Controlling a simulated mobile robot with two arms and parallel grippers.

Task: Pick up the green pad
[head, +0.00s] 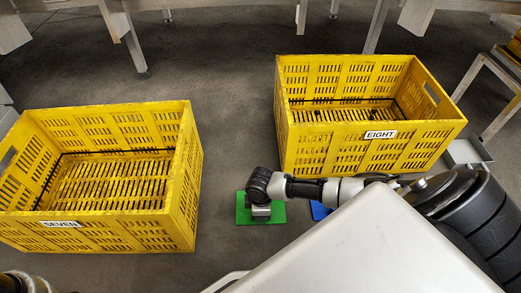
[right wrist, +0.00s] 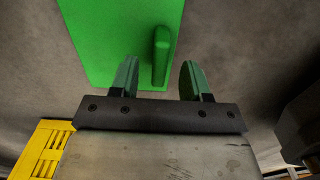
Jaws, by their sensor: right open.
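The green pad (head: 243,213) lies flat on the floor between the two yellow crates in the head view. In the right wrist view the green pad (right wrist: 108,40) fills the upper middle and has a raised green handle (right wrist: 160,55) near its right edge. My right gripper (head: 261,211) is over the pad and hides its middle in the head view. In the right wrist view my right gripper (right wrist: 158,68) is open, with the handle's near end between its fingers in the picture; I cannot tell the height gap. My left gripper is out of view.
A yellow crate marked SEVEN (head: 183,205) stands to the left and one marked EIGHT (head: 330,150) behind to the right. A blue pad (head: 319,210) lies right of the green pad, partly hidden by my arm. Metal table legs stand behind.

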